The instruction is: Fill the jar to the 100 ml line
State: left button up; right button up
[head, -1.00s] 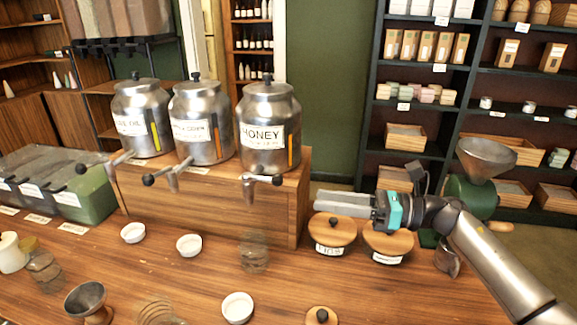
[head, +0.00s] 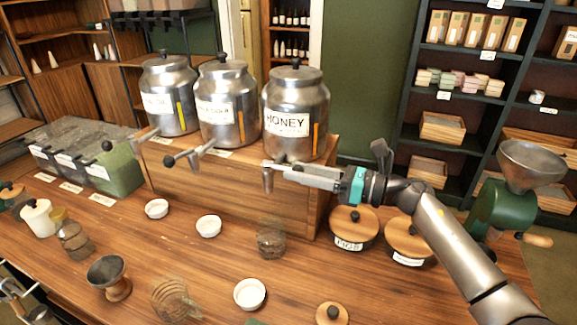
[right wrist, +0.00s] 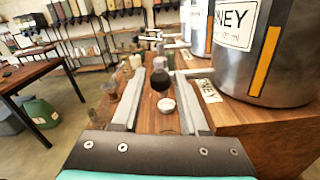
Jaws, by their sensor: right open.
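A clear glass jar (head: 271,240) stands upright on the counter, below and in front of the steel honey dispenser (head: 296,105). Its line and any contents are too faint to read. My right gripper (head: 278,169) is at the honey dispenser's tap, its fingers pointing left and partly hiding the tap. In the right wrist view its two fingers are apart, with a black ball knob (right wrist: 160,80) showing between them. I cannot tell whether they touch the knob. The tap's spout (head: 267,180) hangs just beyond the fingertips.
Two more steel dispensers (head: 227,102) stand left of honey on a wooden stand (head: 235,185). White bowls (head: 250,293), a funnel (head: 108,275) and other glass jars (head: 75,238) are on the counter. Wooden-lidded pots (head: 354,222) and a green grinder (head: 508,215) stand right.

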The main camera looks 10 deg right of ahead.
aim_at(282, 168)
jog(key=shift+x, duration=1.5)
jog(key=shift+c, duration=0.2)
grip_shut()
